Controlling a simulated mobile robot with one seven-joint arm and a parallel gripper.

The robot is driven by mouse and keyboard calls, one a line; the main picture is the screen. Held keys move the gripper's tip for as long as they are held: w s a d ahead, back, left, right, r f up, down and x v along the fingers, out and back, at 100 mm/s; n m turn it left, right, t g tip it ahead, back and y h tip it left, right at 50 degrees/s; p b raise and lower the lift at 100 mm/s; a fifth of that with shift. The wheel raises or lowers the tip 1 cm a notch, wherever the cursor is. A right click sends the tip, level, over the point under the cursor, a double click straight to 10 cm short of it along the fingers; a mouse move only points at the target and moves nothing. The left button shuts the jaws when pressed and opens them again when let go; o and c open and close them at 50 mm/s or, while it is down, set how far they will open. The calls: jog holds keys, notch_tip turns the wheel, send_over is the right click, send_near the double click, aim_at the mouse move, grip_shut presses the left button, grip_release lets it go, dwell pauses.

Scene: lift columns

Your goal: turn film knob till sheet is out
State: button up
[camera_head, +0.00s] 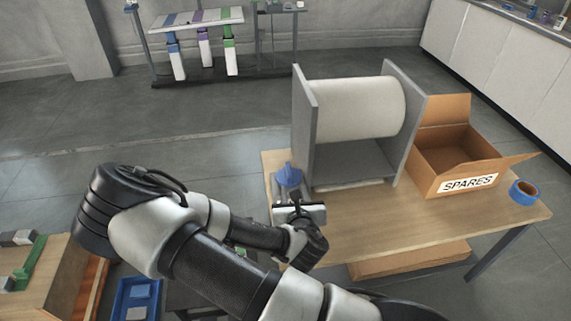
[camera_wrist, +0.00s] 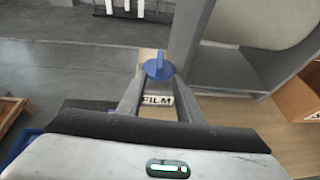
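The film roll (camera_head: 355,108) is a wide pale cylinder held between two grey side plates on the table. The blue film knob (camera_head: 288,174) sits left of the left plate. In the wrist view, the knob (camera_wrist: 159,67) shows a raised ridge, with a FILM label (camera_wrist: 157,100) in front of it. My gripper (camera_wrist: 160,82) has its fingers spread, one on each side of the label, with their tips near the knob. I cannot tell whether they touch it. A thin pale strip (camera_head: 350,185) runs along the stand's front edge; I cannot tell whether it is film.
An open cardboard SPARES box (camera_head: 450,160) stands right of the roll. A blue tape roll (camera_head: 524,192) lies at the table's (camera_head: 440,222) right corner. The table's front middle is clear. A rack with coloured columns (camera_head: 200,45) stands behind; a blue bin (camera_head: 136,300) is lower left.

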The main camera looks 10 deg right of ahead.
aim_at(289, 170)
jog(key=b+x, duration=1.7)
jog(key=shift+c, duration=0.5)
grip_shut()
